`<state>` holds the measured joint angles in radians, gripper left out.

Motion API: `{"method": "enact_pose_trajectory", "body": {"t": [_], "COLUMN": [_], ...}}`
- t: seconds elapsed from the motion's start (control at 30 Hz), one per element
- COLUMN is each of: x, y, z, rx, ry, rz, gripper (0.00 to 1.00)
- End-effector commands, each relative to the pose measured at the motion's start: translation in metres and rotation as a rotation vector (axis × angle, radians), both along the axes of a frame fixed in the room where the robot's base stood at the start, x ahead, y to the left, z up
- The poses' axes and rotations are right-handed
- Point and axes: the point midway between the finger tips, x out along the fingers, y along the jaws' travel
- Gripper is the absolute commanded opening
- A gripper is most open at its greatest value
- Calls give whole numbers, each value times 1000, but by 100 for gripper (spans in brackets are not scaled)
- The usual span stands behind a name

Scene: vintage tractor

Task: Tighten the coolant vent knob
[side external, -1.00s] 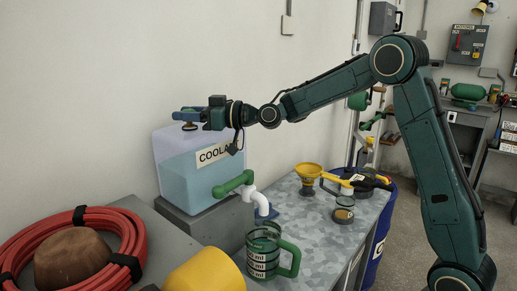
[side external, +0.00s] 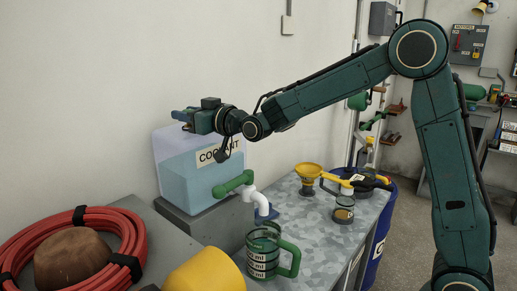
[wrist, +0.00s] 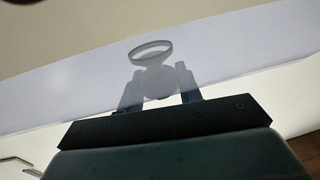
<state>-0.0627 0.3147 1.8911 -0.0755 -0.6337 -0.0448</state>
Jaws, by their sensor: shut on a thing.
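The coolant tank (side external: 188,182), a translucent box holding blue liquid, stands on a grey block at the wall. Its label is partly covered by a dark part of my wrist. My gripper (side external: 182,118) reaches level over the tank's top from the right, with its blue fingers at the top edge. In the wrist view my gripper (wrist: 158,90) has its fingers on either side of a pale round shape, which I take for the vent knob (wrist: 157,80); a grey ring shows just beyond. My gripper is shut on this knob. The knob is hidden in the side view.
A green tap (side external: 232,184) with a white spout sticks out from the tank's front. A green measuring jug (side external: 263,250) and a yellow funnel (side external: 308,171) stand on the bench. A red hose coil (side external: 72,246) lies at front left.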

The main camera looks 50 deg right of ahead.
Motion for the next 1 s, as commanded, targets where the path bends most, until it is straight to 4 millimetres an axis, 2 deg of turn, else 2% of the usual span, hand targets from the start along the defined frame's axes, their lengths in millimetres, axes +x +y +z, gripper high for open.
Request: {"method": "enact_pose_trajectory", "body": {"t": [1.0], "x": [0], "y": [1], "z": [1], "rx": [0], "ry": [-3], "rz": [-406], "gripper": [12]}}
